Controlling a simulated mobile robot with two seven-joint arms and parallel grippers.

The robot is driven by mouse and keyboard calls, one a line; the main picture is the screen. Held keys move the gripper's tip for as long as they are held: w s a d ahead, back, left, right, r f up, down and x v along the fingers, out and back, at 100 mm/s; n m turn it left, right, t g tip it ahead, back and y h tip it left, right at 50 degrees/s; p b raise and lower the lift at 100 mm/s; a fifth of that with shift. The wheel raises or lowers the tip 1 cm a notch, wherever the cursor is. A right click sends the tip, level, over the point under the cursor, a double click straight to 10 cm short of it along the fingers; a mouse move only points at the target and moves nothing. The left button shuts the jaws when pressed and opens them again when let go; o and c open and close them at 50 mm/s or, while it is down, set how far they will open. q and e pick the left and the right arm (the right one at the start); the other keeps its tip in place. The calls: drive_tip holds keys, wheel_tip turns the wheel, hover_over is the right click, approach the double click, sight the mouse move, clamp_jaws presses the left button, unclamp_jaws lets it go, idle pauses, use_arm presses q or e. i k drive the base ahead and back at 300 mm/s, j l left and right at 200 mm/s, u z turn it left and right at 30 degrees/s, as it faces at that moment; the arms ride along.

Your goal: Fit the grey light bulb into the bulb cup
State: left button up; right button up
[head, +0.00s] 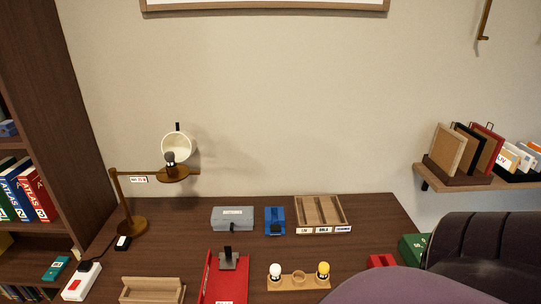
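A dark grey bulb (170,157) stands upright on the round brown plate of the desk lamp (130,205), at the left back of the desk. The lamp's white shade (177,146) is just above and behind the bulb. A wooden bulb holder (285,284) lies at the front middle of the desk. It carries a white bulb (275,271) at its left and a yellow bulb (323,270) at its right. The round cup (299,277) between them looks empty. Neither of my grippers shows in this view.
A grey box (232,218), a blue item (275,221) and a divided wooden tray (322,227) line the back of the desk. A red tray (222,285) and a white-and-red power strip (82,282) lie in front. A dark chair (482,250) stands at right.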

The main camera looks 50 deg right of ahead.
sight(299, 279)
drive_tip(key=z, duration=1.85)
